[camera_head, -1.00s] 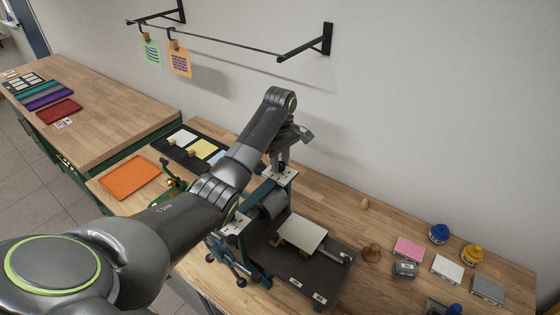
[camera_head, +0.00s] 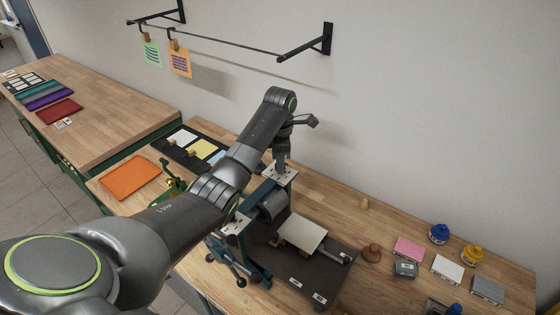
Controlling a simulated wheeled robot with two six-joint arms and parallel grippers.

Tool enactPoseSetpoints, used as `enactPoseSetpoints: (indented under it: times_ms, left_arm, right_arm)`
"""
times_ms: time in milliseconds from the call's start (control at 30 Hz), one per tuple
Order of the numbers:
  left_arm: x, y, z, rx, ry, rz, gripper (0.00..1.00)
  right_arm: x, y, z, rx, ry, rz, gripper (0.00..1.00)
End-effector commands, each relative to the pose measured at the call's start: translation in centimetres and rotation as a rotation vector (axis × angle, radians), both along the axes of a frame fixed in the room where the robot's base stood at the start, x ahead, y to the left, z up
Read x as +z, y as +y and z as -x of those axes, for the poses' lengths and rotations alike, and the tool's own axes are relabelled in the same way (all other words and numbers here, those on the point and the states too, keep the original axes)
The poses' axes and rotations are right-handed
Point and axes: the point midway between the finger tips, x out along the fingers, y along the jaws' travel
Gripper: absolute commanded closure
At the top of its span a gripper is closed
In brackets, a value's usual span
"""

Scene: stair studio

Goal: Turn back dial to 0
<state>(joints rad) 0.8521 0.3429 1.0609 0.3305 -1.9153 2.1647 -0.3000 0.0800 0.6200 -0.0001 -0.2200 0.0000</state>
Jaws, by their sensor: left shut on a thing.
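A small press with a blue frame (camera_head: 262,194) and a grey roller (camera_head: 273,206) stands on the wooden bench. Its back upright has a pale top plate (camera_head: 284,177). My left arm reaches over the press, and my left gripper (camera_head: 281,163) points down at this back plate. The gripper is shut on the back dial, which is mostly hidden by the fingers. I cannot read the dial's mark or number. A similar pale plate (camera_head: 238,226) tops the front upright, partly behind my arm. My right gripper is not in view.
The press bed (camera_head: 322,270) carries a cream board (camera_head: 301,234). To its right are a brown knob-like tool (camera_head: 371,253), ink jars (camera_head: 438,234) and coloured blocks (camera_head: 409,249). An orange tray (camera_head: 130,177) lies left. A wall rail (camera_head: 225,43) with hanging cards is above.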

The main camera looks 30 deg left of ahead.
Motion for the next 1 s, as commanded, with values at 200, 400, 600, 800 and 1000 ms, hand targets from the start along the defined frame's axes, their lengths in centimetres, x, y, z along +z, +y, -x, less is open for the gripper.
enactPoseSetpoints:
  times_ms: [200,400,600,800,1000]
  left_arm:
    - [-0.04,-0.03,0.02,0.079,0.001,0.001,0.96]
    - [-0.04,-0.03,0.02,0.108,0.001,0.001,0.96]
    - [-0.04,-0.03,0.01,0.112,0.001,0.001,0.96]
    - [-0.04,-0.02,0.01,0.111,0.001,0.001,0.72]
    - [-0.04,-0.02,0.01,0.110,0.001,0.001,0.51]
  right_arm:
    - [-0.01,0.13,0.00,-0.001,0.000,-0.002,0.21]
    - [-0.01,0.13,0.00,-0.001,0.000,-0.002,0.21]
    - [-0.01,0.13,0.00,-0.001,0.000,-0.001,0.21]
    - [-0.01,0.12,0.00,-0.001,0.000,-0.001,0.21]
    - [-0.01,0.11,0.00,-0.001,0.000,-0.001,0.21]
